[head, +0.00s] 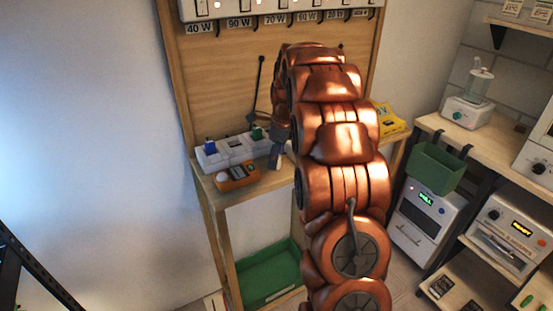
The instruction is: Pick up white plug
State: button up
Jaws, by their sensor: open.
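My copper-coloured arm crosses the middle of the head view and hides part of the wooden shelf. My gripper (276,158) points down at the shelf's front edge, just right of the white power strip (222,153); it is open. The strip holds a blue plug (210,145) and a green plug (257,132). A small pale patch shows beside the gripper, partly behind my arm; I cannot tell whether it is the white plug. No other clear white plug shows.
An orange meter (237,177) sits on the shelf in front of the strip. A yellow item (388,118) lies right of my arm. A green tray (270,276) is below. A green bin (436,167) hangs from the right counter. Wattage labels line the top board.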

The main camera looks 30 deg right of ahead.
jog(key=shift+f, duration=0.3)
grip_shut()
dwell(0.4)
